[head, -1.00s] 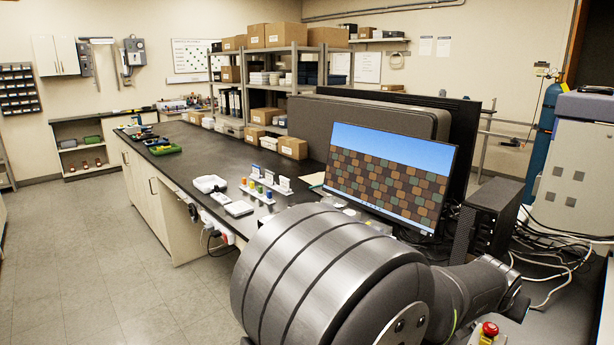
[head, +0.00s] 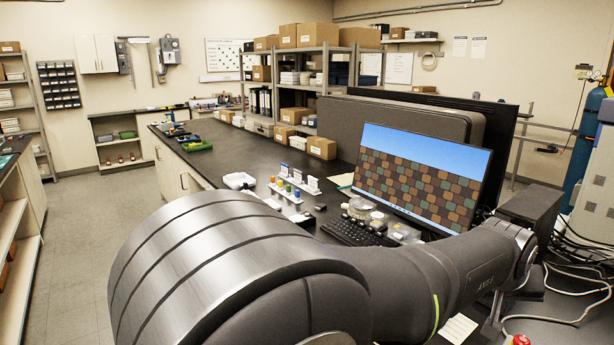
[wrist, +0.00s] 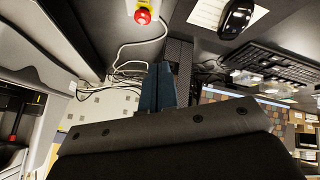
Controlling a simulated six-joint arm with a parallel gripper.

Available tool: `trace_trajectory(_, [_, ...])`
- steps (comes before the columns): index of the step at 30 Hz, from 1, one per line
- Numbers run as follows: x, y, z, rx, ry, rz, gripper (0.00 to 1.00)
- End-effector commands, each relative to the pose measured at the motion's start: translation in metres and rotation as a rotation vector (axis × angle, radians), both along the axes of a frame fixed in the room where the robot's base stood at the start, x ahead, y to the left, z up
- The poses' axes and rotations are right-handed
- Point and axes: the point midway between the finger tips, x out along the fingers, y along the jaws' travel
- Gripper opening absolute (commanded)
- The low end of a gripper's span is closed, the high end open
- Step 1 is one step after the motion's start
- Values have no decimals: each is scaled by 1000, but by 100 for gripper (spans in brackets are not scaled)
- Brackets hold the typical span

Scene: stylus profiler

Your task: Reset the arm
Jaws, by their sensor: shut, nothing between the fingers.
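My arm (head: 400,285) fills the lower part of the head view and reaches right, in front of the monitor's lower right corner. No object touches the fingertips.
A monitor (head: 420,170) and keyboard (head: 352,231) stand behind the arm. A red stop button (wrist: 142,16), loose white cables (wrist: 118,72) and a black mouse (wrist: 236,18) show in the wrist view. Small coloured bottles (head: 290,182) stand on the dark bench.

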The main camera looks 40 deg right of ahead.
Motion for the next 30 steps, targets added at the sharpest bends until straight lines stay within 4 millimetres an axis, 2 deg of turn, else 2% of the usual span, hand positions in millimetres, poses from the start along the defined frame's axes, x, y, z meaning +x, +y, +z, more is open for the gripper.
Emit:
trace_trajectory(6, [17, 9, 5, 67, 152, 193, 0])
trace_trajectory(21, [44, 32, 21, 228, 480, 633, 0])
trace_trajectory(29, [53, 44, 31, 306, 615, 829, 0])
trace_trajectory(30, [48, 41, 30, 312, 617, 829, 0])
